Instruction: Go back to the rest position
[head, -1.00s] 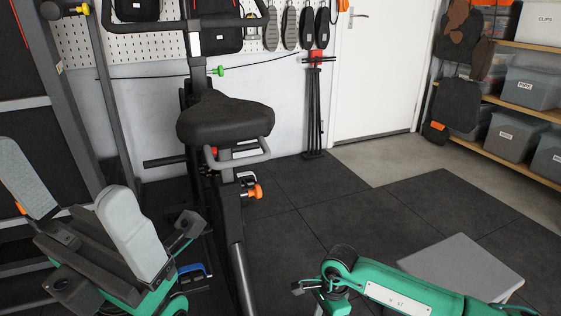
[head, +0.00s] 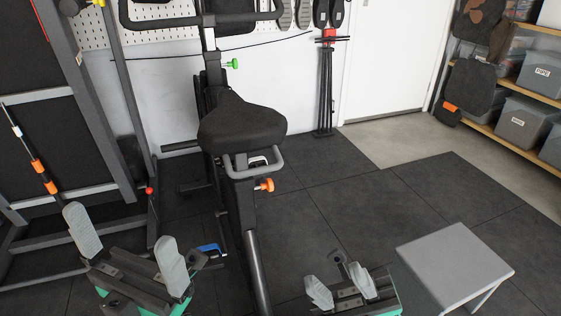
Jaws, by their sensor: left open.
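My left gripper (head: 125,238) is at the lower left of the head view. Its two grey finger pads stand well apart with nothing between them. My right gripper (head: 341,287) is at the bottom, right of centre. Its two pale pads are apart and the gap between them looks empty. Both grippers are in front of an exercise bike (head: 241,130) with a black saddle, one on each side of its lower frame. No workbench shows in this view.
A grey stool (head: 455,262) stands close to the right of my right gripper. A dark rack frame (head: 85,100) rises at the left. Shelves with grey bins (head: 517,125) and a white door (head: 387,60) are at the back right. Dark floor mats lie clear between.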

